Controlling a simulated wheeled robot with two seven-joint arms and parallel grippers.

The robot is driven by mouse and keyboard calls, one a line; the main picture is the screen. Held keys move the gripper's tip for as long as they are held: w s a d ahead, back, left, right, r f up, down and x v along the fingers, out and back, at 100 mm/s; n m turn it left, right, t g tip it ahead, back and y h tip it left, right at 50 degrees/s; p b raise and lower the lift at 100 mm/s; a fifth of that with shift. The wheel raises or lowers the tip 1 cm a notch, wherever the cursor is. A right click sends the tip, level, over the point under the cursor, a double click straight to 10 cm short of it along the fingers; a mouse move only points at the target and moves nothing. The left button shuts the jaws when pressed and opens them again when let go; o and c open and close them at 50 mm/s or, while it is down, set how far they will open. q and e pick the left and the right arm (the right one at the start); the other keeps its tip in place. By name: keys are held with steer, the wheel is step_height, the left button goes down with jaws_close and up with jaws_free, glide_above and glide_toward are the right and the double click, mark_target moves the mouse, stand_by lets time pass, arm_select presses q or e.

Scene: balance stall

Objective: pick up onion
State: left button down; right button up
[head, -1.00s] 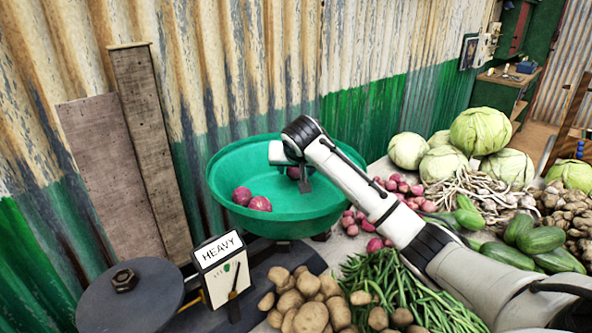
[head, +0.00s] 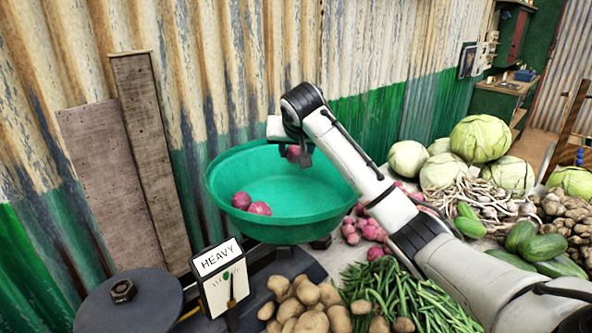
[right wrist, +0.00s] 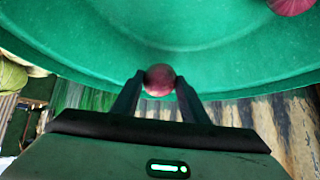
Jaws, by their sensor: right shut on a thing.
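My right gripper (head: 304,160) is shut on a purple-red onion (head: 293,153) and holds it above the far right part of the green bowl (head: 285,225). The onion is partly hidden by the gripper in the head view. In the right wrist view the onion (right wrist: 159,80) sits between the two fingers (right wrist: 158,88), with the green bowl wall (right wrist: 110,50) behind it. Two more onions (head: 259,208) (head: 241,200) lie in the left part of the bowl. My left gripper is not in view.
A card reading HEAVY (head: 217,257) stands by a dark round weight (head: 125,300). Potatoes (head: 305,300) and green beans (head: 400,295) lie in front, with more onions (head: 360,228) right of the bowl. Cabbages (head: 480,138) stand at the back right. A corrugated wall (head: 230,90) rises behind.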

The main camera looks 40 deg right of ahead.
mark_target(296, 150)
step_height(296, 150, up, 4)
steer(key=shift+r+p, duration=0.1)
steer(key=shift+p, duration=0.55)
steer(key=shift+r+b, duration=0.3)
steer(key=shift+r, duration=1.6)
steer(key=shift+r, duration=0.65)
